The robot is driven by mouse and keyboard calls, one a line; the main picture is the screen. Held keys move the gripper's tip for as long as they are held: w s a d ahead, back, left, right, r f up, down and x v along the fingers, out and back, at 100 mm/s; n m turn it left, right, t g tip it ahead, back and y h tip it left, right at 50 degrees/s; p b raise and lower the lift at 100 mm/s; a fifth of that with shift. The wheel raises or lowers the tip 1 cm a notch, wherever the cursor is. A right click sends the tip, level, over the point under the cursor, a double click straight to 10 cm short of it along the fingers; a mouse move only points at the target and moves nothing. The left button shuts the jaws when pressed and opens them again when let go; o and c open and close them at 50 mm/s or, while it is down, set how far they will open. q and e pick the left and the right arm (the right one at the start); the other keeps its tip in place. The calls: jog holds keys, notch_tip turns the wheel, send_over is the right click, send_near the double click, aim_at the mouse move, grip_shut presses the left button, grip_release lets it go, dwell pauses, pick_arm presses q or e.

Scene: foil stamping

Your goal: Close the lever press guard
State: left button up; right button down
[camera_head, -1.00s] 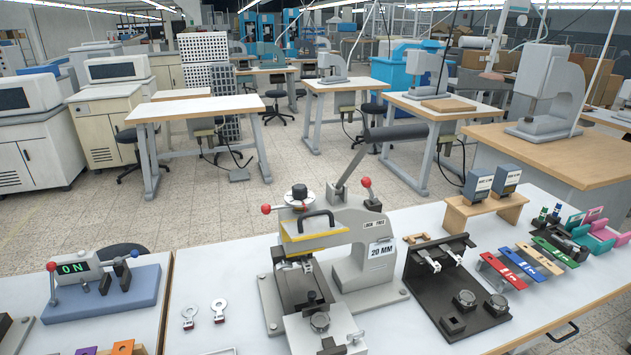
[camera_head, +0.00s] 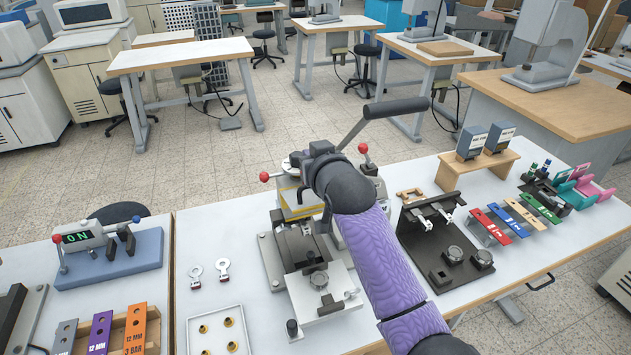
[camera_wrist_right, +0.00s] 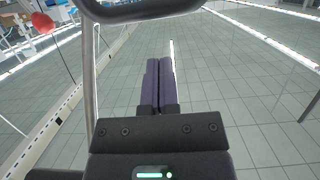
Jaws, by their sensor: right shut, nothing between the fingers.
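The lever press (camera_head: 378,185) stands on the white table, partly covered by my right arm. Its guard (camera_head: 291,205), with a yellow edge, shows only in part to the left of my wrist, above the press bed; how far it is lowered I cannot tell. My right gripper (camera_wrist_right: 158,66) is shut and empty. In the head view my black wrist hides its fingertips above the press. My left gripper is out of view.
The press lever's dark grip (camera_head: 395,107) rises behind my wrist. Red knobs (camera_head: 264,177) flank the press. A black fixture (camera_head: 430,250) stands close on the right. A white tray (camera_head: 218,318) and two key-shaped tags (camera_head: 222,268) lie to the left. A blue-based ON unit (camera_head: 110,270) is farther left.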

aim_at(316, 199)
jog(key=f, duration=0.1)
jog(key=s+f, duration=0.2)
jog(key=shift+d+f+p, duration=0.15)
jog(key=shift+d+p, duration=0.15)
jog(key=shift+p, duration=0.05)
